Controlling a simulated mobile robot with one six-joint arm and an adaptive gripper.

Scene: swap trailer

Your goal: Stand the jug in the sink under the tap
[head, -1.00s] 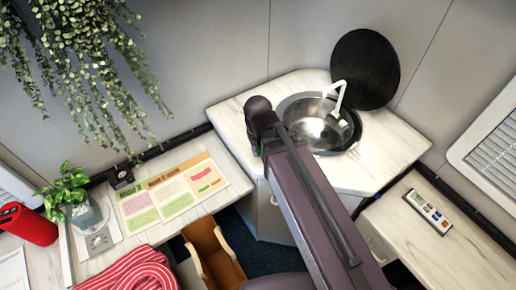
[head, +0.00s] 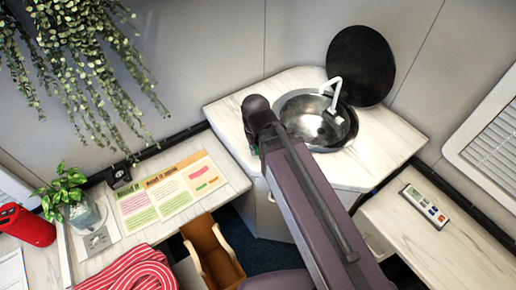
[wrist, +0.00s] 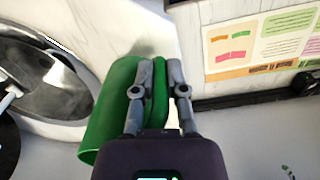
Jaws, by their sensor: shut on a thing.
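A green jug (wrist: 108,112) is in the wrist view, between my fingers and the sink. My gripper (wrist: 163,68) is shut on the jug, at what looks like its handle; the exact grip is partly hidden. The round metal sink (head: 301,133) is set in the corner counter, and its near side also shows at the left of the wrist view (wrist: 48,82). The white tap (head: 334,92) arches over the bowl. The jug is beside the sink, not over the bowl.
A round black lid (head: 360,65) stands up behind the sink. The marbled counter (head: 228,113) is bare around the bowl. A lower desk with a printed sheet (head: 168,193) is left, with a potted plant (head: 66,193). A remote (head: 424,206) lies on the right-hand surface.

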